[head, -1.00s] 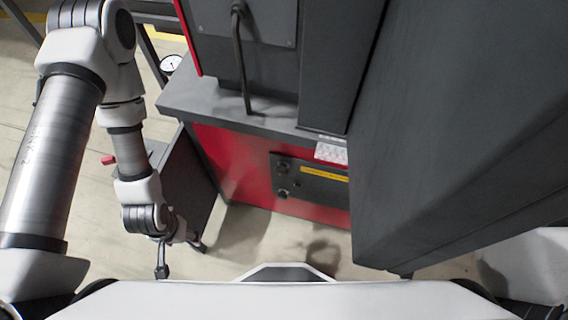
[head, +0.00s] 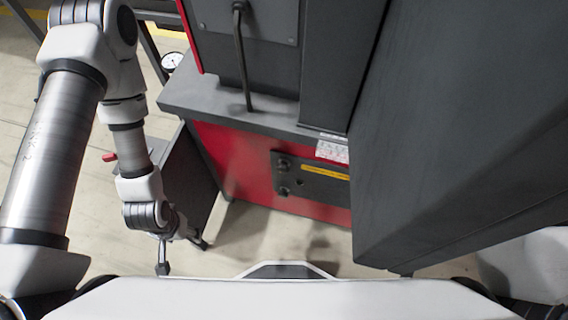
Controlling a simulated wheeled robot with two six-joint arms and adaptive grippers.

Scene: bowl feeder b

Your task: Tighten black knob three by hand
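A dark panel (head: 326,187) with a yellow strip sits on the red front of the machine, right of the picture's middle. Small dark knobs show at its left side, an upper knob (head: 284,164) and a lower knob (head: 284,191). I cannot tell which one is knob three. My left gripper (head: 184,257) hangs low at the left, with its two fingers spread apart and nothing seen between them. It is well to the left of the panel and below it in the picture, touching no knob. My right gripper is not in view.
A large dark grey cabinet (head: 450,130) fills the right side. A grey ledge (head: 225,108) juts out above the red front. A dark box (head: 183,170) with a red handle (head: 109,157) stands behind my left forearm. Bare floor (head: 255,235) lies below the panel.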

